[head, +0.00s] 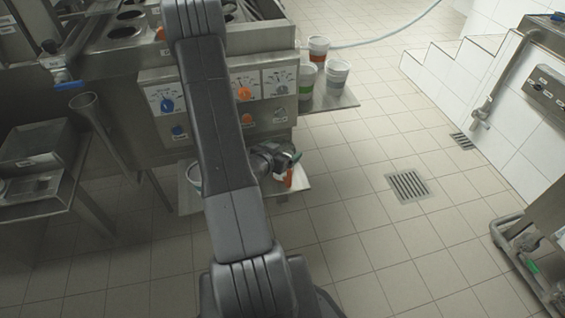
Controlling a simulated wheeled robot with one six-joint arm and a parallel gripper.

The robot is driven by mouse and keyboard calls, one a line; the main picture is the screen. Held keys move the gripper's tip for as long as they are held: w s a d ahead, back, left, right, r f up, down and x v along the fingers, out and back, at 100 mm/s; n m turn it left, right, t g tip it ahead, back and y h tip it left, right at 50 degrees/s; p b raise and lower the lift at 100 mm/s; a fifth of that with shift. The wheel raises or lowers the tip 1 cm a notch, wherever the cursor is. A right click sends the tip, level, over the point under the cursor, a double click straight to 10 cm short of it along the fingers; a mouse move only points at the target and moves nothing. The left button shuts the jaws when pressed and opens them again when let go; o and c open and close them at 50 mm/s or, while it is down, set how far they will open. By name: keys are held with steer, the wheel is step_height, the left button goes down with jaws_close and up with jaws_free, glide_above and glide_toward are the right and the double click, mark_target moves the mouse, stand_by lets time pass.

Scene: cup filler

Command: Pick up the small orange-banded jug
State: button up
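A small cup-like jug with an orange-red band (318,48) stands upright on the right side shelf of the steel machine. My gripper (284,165) is low in front of the machine, over the lower shelf and well below that jug. A small orange-red piece (289,178) shows right at the gripper's end; I cannot tell whether it is part of another jug or whether the fingers touch it. The fingers are too small and too covered to tell open from shut.
Two more cups, one green-banded (306,82) and one grey (337,76), stand on the side shelf (350,99). A pale vessel (194,175) on the lower shelf is partly behind my arm. The machine's panel (268,82) has dials. Tiled floor is open to the right, around a drain (408,186).

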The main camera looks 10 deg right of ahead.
steer(key=c, duration=1.3)
steer(key=shift+r, duration=0.15)
